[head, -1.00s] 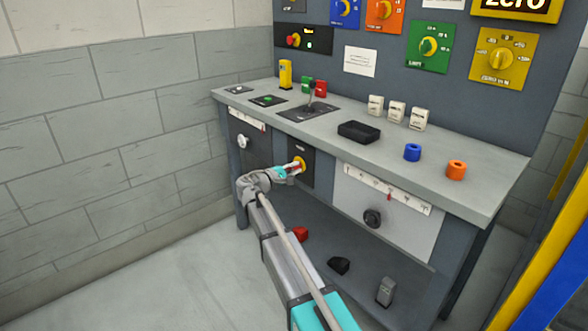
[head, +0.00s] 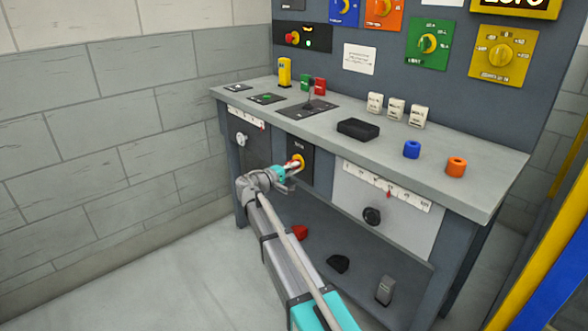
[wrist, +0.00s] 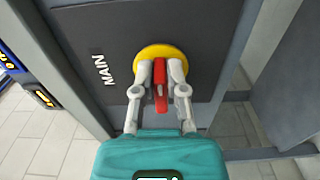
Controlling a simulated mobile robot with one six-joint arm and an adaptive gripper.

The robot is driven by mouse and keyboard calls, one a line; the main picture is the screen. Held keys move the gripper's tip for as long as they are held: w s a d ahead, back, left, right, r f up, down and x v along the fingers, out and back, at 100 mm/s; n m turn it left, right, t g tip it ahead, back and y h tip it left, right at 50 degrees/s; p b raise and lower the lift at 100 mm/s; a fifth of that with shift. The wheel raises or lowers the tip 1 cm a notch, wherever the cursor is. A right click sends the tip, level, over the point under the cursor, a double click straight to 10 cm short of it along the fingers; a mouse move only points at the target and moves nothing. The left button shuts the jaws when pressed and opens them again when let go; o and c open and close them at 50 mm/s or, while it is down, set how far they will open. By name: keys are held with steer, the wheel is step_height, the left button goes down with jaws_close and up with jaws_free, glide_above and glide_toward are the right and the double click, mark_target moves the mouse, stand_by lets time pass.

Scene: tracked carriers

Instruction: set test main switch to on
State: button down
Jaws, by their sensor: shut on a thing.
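The main switch is a red handle (wrist: 160,88) on a round yellow disc (wrist: 162,54). It is mounted on a dark panel (wrist: 115,25) lettered "MAIN" on the front of the bench. In the head view the switch's yellow disc (head: 299,160) shows just beyond my gripper. My gripper (wrist: 161,75) has its two fingers on either side of the red handle and is shut on it. In the wrist view the handle lies along the line between my fingers, toward my palm. The switch's position marks cannot be read.
To the right is a slider panel (head: 375,210). Loose pieces lie on the shelf below. The floor at left is clear.

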steer(key=c, duration=0.7)
jaws_free()
steer(key=shift+s+a, duration=0.1)
steer(key=v, duration=1.1)
steer(key=shift+s+a, duration=0.25)
